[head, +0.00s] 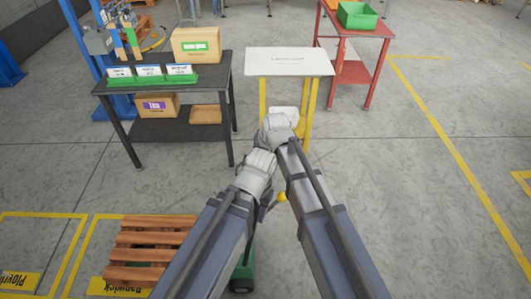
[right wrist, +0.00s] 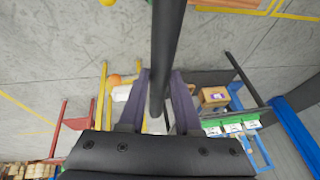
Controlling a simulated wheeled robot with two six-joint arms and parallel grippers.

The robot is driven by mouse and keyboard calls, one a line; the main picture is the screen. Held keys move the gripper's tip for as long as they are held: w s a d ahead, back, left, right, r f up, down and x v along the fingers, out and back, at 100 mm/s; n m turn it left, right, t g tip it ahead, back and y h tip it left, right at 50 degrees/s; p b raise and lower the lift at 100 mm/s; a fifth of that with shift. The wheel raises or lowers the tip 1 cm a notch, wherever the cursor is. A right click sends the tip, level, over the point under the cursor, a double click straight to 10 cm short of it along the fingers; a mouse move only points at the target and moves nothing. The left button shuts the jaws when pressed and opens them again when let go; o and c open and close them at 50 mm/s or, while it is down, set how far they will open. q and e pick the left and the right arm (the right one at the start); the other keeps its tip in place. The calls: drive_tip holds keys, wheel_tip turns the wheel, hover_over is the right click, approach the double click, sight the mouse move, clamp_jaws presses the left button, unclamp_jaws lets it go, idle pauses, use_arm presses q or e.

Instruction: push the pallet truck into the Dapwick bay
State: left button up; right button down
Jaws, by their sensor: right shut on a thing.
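The pallet truck (head: 243,278) shows only as a green body at the bottom of the head view, mostly hidden behind my arms. My right gripper (right wrist: 160,80) is shut on its black handle bar (right wrist: 167,35), which runs between the fingers in the right wrist view. My left gripper (head: 260,160) is close beside the right one in the head view; its fingers are not clear. The Dapwick bay (head: 75,268) is a yellow-outlined floor area at lower left, with an upside-down yellow label (head: 115,288). A wooden pallet (head: 150,240) lies in it.
Another yellow-outlined bay (head: 20,280) adjoins on the left. Ahead stand a black table (head: 180,128) with boxes, a yellow-legged stand (head: 290,62) with a white top, and a red table (head: 352,72). The floor on the right is clear, with yellow lines.

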use_arm(q)
drive_tip(key=shift+a, duration=0.1)
use_arm(e)
drive_tip(key=shift+w+a+r, duration=0.1)
drive_tip(key=shift+w+a, duration=0.05)
drive_tip(key=shift+a, duration=0.25)
drive_tip(key=c, duration=0.6)
unclamp_jaws()
use_arm(q)
drive_tip(key=shift+r, duration=0.1)
use_arm(e)
drive_tip(key=p+v, duration=0.7)
drive_tip(key=v, duration=0.1)
use_arm(q)
wheel_tip(320, 180, up, 7)
drive_tip(key=shift+o, duration=0.4)
